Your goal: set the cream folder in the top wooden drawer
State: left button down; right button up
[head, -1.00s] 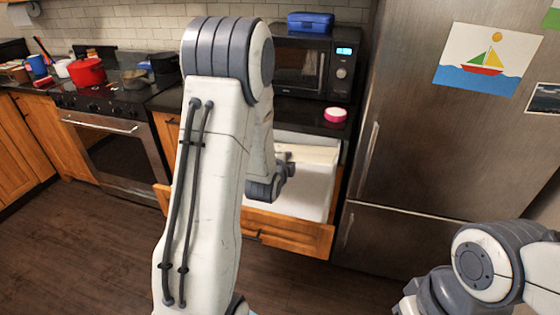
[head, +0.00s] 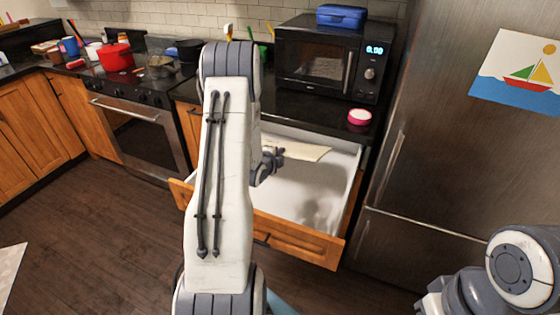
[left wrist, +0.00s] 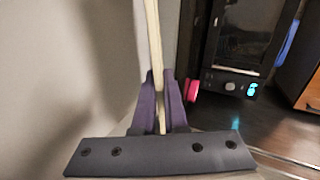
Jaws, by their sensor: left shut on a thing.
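The cream folder (head: 307,152) shows in the head view as a thin pale sheet over the white inside of the open top wooden drawer (head: 298,240). My left gripper (head: 274,160) is shut on its left end. The left wrist view shows the folder edge-on as a narrow cream strip (left wrist: 153,40) between the two purple-grey fingers (left wrist: 161,98). I cannot tell whether the folder touches the drawer floor. My left arm hides part of the drawer's left side. Of my right arm only links show, at the lower right; its gripper is out of view.
A black microwave (head: 326,65) with a blue box (head: 342,15) on top and a pink-and-white round item (head: 360,117) stand on the counter above the drawer. The steel fridge (head: 445,130) is close on the right. The stove (head: 135,125) is on the left.

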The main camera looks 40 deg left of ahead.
pick_arm(q)
notch_tip(320, 180, down, 4)
jog(key=shift+a+f+p, duration=0.1)
jog(key=shift+p, duration=0.3)
jog(key=shift+f+b, duration=0.65)
jog(key=shift+b, duration=0.15)
jog(key=shift+r, duration=0.1)
jog(key=c, duration=1)
grip_release()
jog(key=shift+o, duration=0.2)
